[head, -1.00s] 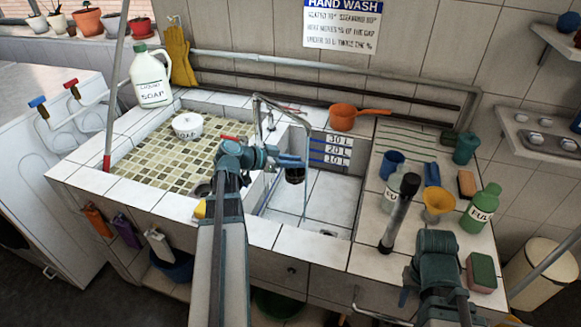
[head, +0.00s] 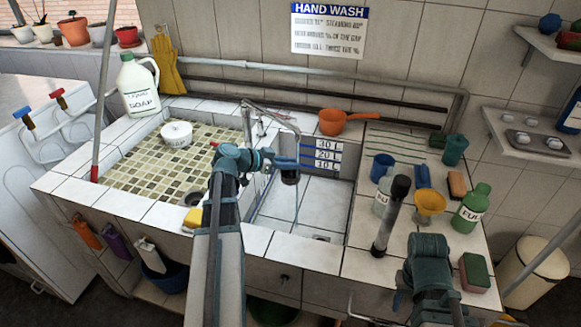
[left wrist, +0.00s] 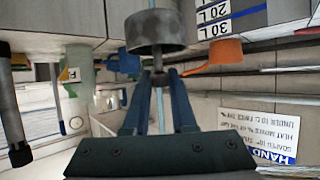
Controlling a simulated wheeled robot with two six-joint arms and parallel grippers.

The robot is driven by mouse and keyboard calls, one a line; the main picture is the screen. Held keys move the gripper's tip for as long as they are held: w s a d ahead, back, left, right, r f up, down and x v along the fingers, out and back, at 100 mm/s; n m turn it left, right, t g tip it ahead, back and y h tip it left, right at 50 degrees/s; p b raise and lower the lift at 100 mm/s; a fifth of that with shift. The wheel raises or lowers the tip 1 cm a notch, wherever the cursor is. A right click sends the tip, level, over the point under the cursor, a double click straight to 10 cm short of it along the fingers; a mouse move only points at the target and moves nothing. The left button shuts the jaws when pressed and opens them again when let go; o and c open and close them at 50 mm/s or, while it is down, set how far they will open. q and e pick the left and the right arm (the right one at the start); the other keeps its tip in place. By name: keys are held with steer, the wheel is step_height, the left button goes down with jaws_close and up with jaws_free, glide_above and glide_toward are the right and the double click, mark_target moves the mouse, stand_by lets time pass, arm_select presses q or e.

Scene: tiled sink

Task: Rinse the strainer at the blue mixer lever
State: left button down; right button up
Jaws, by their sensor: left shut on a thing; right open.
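My left gripper (head: 285,161) is shut on the strainer (head: 289,176), a small dark metal cup held over the right basin. In the left wrist view, the strainer (left wrist: 155,32) is a grey cylinder at the fingertips. The metal faucet spout (head: 275,113) ends above it, and a thin pale line like water runs down below. A red lever (head: 213,144) shows behind my left wrist; I cannot make out a blue one at this faucet. A blue handle (head: 24,119) is on pipes at the far left. My right gripper (head: 428,250) is open, its fingers mostly hidden, over the right counter.
The left basin (head: 125,176) holds a white tub (head: 177,133). A soap jug (head: 138,85) stands behind. The right basin floor (head: 325,205) is clear.

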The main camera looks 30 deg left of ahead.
arm_select(q)
steer(key=shift+d, duration=0.2)
steer(key=shift+d, duration=0.4)
steer(key=shift+a, duration=0.15)
steer(key=shift+a, duration=0.45)
stand_by(0.4)
steer(key=s, duration=0.8)
stand_by(0.5)
stand_by(1.3)
